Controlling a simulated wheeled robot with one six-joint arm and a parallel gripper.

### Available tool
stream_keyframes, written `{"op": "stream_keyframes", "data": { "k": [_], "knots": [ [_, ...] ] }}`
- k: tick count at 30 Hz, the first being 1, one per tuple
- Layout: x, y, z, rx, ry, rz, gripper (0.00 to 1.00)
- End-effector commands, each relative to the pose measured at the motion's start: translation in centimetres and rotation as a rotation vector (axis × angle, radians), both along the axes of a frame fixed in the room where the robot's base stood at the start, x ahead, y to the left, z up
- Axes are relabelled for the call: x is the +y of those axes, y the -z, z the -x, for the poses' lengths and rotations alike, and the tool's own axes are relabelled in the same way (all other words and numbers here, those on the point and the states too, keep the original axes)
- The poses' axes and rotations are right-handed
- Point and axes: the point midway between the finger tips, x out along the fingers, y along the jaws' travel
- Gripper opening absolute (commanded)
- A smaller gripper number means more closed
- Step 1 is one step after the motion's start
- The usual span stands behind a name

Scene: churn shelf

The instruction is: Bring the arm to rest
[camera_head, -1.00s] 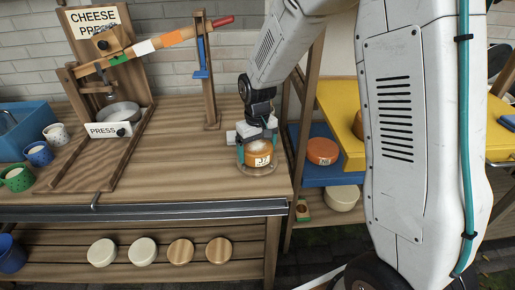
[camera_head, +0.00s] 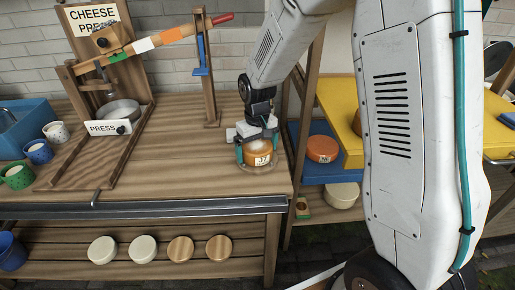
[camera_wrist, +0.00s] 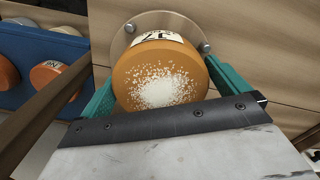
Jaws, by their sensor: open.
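My gripper (camera_head: 258,153) points down at the right end of the wooden bench, with its teal fingers on either side of an orange cheese (camera_head: 257,158). The jaws are open around the cheese. In the wrist view the cheese (camera_wrist: 150,62) has a white sprinkled patch on top and a partly hidden printed label.
A cheese press (camera_head: 105,75) with a long lever stands at left, beside several cups (camera_head: 38,152) and a blue crate (camera_head: 22,122). A wooden post (camera_head: 208,75) stands behind my gripper. At right, a shelf holds another orange cheese (camera_head: 322,149) on a blue board. Pale and wooden rounds lie below.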

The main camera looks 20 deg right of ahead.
Motion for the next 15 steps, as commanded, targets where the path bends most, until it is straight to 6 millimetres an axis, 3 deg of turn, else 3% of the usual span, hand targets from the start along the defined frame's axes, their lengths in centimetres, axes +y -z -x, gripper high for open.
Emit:
{"op": "stream_keyframes", "data": {
  "k": [15],
  "knots": [
    [0.0,-7.2,-0.1,-0.004,0.000,-0.001,1.00]
  ]
}}
